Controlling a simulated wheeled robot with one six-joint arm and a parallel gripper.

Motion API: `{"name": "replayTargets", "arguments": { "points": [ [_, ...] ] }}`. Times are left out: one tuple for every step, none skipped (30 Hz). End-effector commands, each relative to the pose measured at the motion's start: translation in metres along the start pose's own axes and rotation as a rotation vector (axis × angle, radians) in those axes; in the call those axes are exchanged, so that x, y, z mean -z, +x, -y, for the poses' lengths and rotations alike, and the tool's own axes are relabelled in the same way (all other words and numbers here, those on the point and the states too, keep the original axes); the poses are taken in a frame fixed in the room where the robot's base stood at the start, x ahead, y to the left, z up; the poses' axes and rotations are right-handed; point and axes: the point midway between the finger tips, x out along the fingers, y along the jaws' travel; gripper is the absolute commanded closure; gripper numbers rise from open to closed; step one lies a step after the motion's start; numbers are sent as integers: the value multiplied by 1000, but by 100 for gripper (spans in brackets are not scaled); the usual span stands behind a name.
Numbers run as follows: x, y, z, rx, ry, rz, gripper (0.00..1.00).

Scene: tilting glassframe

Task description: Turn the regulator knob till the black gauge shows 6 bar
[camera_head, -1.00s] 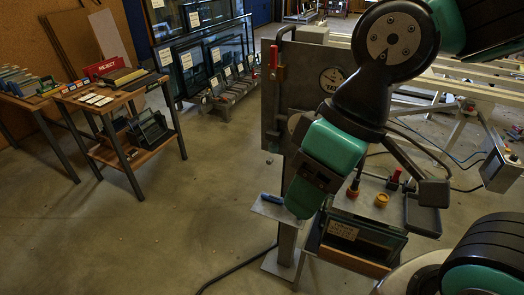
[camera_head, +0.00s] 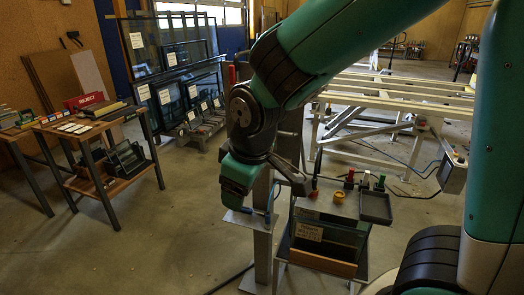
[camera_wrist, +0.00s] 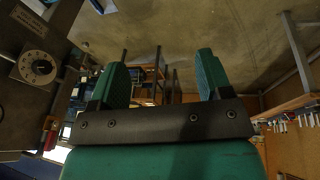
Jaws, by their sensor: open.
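My gripper (camera_wrist: 162,68) is open and empty in the wrist view, with its two green fingers apart. A grey panel (camera_wrist: 62,28) stands at the left edge of that view.
Pale rails (camera_head: 400,95) lie behind. A wooden-topped cart (camera_head: 88,124) and glass panes (camera_head: 150,50) are at left. The floor at front left is clear.

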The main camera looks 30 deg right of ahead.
Motion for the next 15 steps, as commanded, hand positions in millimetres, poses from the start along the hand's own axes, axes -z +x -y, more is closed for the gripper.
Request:
{"name": "replayTargets", "arguments": {
  "points": [
    [4,50,-25,-124,-53,23,28],
    [9,67,-44,-211,-91,35,28],
    [14,88,-68,-329,-153,60,28],
    [17,101,-86,-418,-203,85,28],
    [20,112,-103,-507,-258,114,28],
    [24,125,-122,-621,-336,158,28],
    [27,133,-135,-702,-397,196,28],
    [29,139,-146,-779,-458,236,28],
    [34,145,-157,-875,-539,291,28],
    [37,148,-164,-941,-597,333,28],
    [41,150,-169,-1001,-652,374,28],
    [45,152,-174,-1072,-721,426,28],
    [48,153,-176,-1118,-766,463,28],
    [51,154,-178,-1158,-808,498,28],
    [55,154,-179,-1202,-854,537,28]
  ]
}}
